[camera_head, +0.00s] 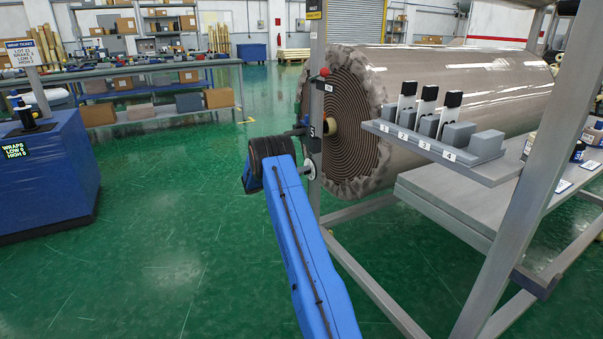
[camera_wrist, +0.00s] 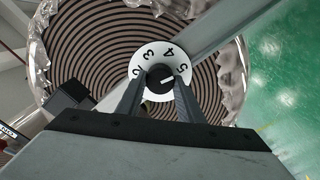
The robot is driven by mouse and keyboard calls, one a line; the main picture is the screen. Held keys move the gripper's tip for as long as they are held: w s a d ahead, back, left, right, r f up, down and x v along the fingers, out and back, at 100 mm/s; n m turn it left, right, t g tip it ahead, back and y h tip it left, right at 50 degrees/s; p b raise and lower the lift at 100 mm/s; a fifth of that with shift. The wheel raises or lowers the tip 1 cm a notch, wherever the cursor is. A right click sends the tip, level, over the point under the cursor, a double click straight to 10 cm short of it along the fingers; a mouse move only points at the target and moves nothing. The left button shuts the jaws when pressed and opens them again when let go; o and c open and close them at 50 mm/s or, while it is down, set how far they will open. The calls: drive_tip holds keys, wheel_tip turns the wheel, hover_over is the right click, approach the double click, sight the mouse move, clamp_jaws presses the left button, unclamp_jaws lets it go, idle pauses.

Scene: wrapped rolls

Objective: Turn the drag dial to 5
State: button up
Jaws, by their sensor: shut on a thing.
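The drag dial (camera_wrist: 148,58) is a white disc with black numerals; 2, 3, 4 and 5 show along its upper edge. At its centre is a black knob (camera_wrist: 160,76) with a white pointer line. The line points right and slightly up, roughly at the 5. My gripper (camera_wrist: 158,88) has its two dark fingers on either side of the knob, shut on it. The lower part of the dial is hidden behind the fingers.
A large wrapped roll (camera_head: 440,85) lies in a grey frame behind the post. A shelf (camera_head: 480,170) at right holds grey blocks and black-topped white pieces. A blue cabinet (camera_head: 45,185) stands at left. Green floor is clear between it and my arm.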

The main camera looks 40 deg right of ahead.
drive_tip(key=shift+a+f+m, duration=0.1)
drive_tip(key=shift+f+m, duration=0.1)
drive_tip(key=shift+m, duration=0.4)
drive_tip(key=o, duration=1)
drive_tip(key=shift+o, duration=0.4)
drive_tip(key=shift+r, duration=0.1)
drive_tip(key=shift+a, duration=0.1)
drive_tip(key=v, duration=1.7)
drive_tip(key=shift+w+a, duration=0.1)
